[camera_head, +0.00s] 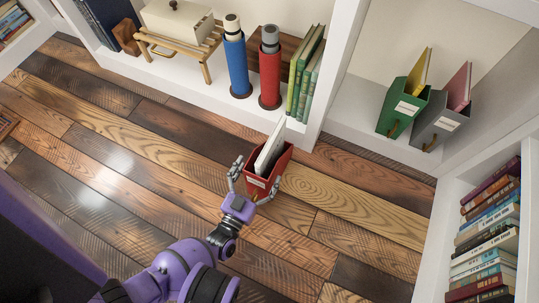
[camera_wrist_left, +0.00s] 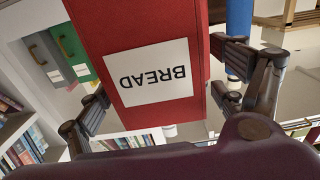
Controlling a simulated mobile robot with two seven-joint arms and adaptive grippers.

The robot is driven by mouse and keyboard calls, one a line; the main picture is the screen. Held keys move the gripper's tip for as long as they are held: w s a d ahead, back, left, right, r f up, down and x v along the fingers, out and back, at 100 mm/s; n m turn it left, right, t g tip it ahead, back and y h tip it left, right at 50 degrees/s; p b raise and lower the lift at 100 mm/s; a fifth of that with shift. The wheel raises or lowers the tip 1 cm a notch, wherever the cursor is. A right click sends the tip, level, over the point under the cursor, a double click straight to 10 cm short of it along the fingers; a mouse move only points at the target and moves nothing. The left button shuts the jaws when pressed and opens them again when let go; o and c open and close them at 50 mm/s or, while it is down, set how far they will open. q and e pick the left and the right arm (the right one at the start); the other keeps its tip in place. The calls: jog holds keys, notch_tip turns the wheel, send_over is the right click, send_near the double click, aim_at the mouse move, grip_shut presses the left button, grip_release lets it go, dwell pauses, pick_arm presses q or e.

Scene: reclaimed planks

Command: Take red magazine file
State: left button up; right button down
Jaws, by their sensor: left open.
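The red magazine file (camera_head: 268,177) holds a white booklet or papers (camera_head: 270,147) and appears in front of the shelf, against the plank floor in the head view. Its underside is hidden, so what it rests on cannot be told. In the left wrist view the red file (camera_wrist_left: 150,22) fills the middle, its white BREAD label upside down. My left gripper (camera_head: 254,184) is open, with one finger on each side of the file. In the left wrist view the fingers (camera_wrist_left: 165,88) flank it; contact is unclear. My right gripper is not in view.
The shelf behind holds a blue bottle (camera_head: 236,62), a red bottle (camera_head: 269,68), green books (camera_head: 304,75) and a bread box on a wooden rack (camera_head: 180,42). Green (camera_head: 402,112) and grey (camera_head: 437,122) files stand at right. A book stack (camera_head: 487,240) is lower right.

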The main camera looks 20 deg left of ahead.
pick_arm(q)
jog(key=w, duration=0.1)
jog(key=w+b, duration=0.1)
jog(key=w, duration=0.2)
jog(key=shift+w+d+r, duration=0.2)
jog(key=shift+w+r, duration=0.05)
jog(key=shift+w, duration=0.2)
jog(key=shift+r, duration=0.1)
jog(key=shift+c, duration=0.2)
jog(key=c, duration=1.8)
jog(key=shift+w+r, duration=0.1)
jog(key=shift+r, duration=0.05)
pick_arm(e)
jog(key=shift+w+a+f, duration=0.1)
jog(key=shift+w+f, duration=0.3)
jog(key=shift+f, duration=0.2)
